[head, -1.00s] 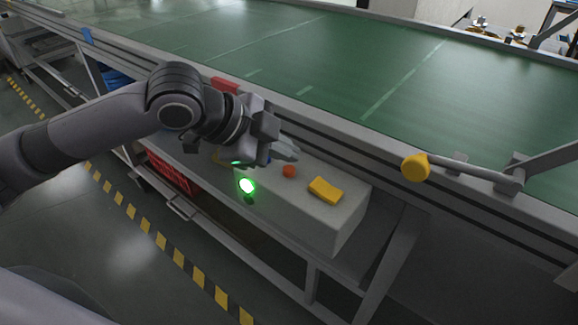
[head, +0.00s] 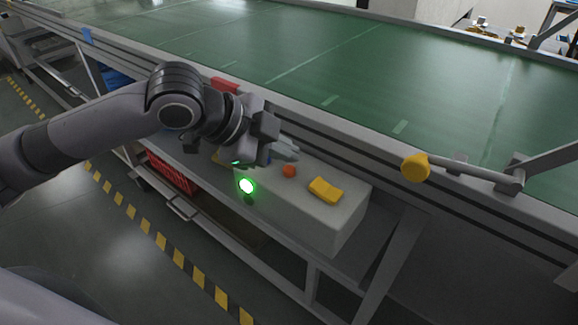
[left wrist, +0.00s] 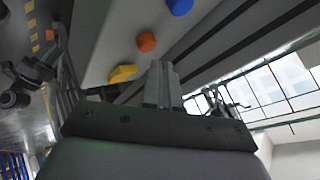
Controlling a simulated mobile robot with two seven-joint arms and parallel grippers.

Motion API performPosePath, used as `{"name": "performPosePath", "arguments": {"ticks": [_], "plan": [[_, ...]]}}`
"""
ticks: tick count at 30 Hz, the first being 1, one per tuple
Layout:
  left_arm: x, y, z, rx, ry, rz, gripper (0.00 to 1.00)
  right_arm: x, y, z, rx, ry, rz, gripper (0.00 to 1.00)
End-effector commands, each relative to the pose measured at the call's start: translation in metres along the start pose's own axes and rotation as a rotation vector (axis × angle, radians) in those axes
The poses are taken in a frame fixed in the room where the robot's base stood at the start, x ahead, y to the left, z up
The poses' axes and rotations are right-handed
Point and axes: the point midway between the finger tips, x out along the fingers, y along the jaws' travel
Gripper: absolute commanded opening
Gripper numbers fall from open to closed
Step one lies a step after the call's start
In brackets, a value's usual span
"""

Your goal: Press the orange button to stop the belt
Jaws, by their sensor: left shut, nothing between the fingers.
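The orange button (head: 289,171) is a small round knob on top of a pale grey control box (head: 345,215) beside the belt. It also shows in the left wrist view (left wrist: 146,42), left of and beyond the fingertips. My left gripper (head: 287,150) is shut and empty, with its fingers above and just behind the orange button in the head view; they look apart from it. A yellow button (head: 325,190) sits to its right on the box. A blue button (left wrist: 179,6) shows in the left wrist view. The green belt (head: 300,55) runs behind. My right gripper is not in view.
A green lamp (head: 246,186) glows on the box front. A yellow-ended lever (head: 415,167) stands out at the belt's rail to the right. A red piece (head: 225,84) is on the rail behind my left arm. A red crate (head: 172,175) is below.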

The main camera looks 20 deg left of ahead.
Motion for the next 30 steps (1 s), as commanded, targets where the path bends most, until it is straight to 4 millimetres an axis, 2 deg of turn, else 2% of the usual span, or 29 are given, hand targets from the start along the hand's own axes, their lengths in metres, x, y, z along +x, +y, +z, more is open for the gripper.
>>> {"name": "performPosePath", "arguments": {"ticks": [30], "plan": [[0.0062, 0.0045, 0.0044, 0.000, 0.000, 0.000, 0.00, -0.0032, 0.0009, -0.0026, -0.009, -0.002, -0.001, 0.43]]}}
